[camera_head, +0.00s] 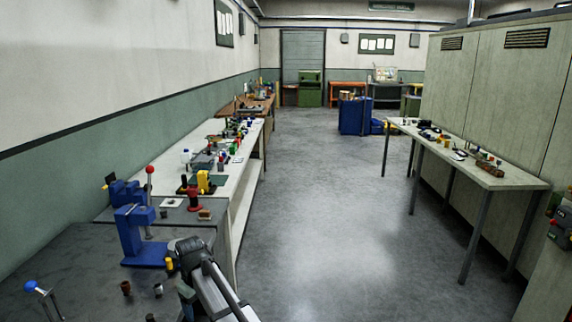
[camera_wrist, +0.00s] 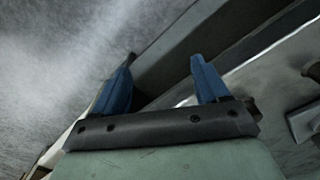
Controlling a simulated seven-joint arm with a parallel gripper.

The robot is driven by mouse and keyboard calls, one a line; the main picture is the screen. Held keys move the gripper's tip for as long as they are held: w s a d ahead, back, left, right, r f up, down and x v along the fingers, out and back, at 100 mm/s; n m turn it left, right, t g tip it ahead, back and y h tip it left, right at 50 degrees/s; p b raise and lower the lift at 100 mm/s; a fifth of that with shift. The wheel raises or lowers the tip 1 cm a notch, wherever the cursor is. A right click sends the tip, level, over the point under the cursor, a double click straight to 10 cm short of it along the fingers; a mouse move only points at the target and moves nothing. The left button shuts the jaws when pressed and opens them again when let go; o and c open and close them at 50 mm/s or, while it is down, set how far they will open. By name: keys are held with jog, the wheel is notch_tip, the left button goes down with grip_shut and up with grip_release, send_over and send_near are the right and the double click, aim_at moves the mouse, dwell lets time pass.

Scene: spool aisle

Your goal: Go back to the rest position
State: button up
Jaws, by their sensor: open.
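My gripper (camera_wrist: 163,62) shows in the wrist view with its two blue fingers spread wide apart. Nothing is held between them. Beyond the fingers are the edge of a bench and the grey floor. In the head view my arm reaches in from the bottom, over the front end of the left bench row. The gripper's fingers cannot be made out clearly there.
A blue press (camera_head: 140,238) stands on the near dark bench (camera_head: 75,265), close to my arm, with small parts around it. A red-knobbed lever (camera_head: 150,172) rises behind. The aisle floor (camera_head: 320,230) is clear. A side table (camera_head: 475,170) stands right.

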jog(key=d+f+m, duration=0.3)
jog(key=d+f, duration=0.4)
jog(key=d, duration=0.6)
jog(key=d+f+m, duration=0.3)
jog(key=d+f, duration=0.3)
jog(key=d, duration=0.6)
jog(key=s+d+f+m, duration=0.3)
jog(key=s+d+f, duration=0.15)
jog(key=d, duration=0.45)
jog(key=s+d+f+m, duration=0.2)
jog(key=s+d+f, duration=0.25)
jog(key=d, duration=0.55)
jog(key=s+f+g, duration=0.3)
jog(key=s+f, duration=0.7)
jog(key=s, duration=0.5)
jog(key=s+f+g, duration=0.3)
jog(key=s+f, duration=0.6)
jog(key=s, duration=0.6)
jog(key=shift+s+a+f+g, duration=0.15)
jog(key=shift+s+f+g, duration=0.2)
jog(key=shift+f+g, duration=0.05)
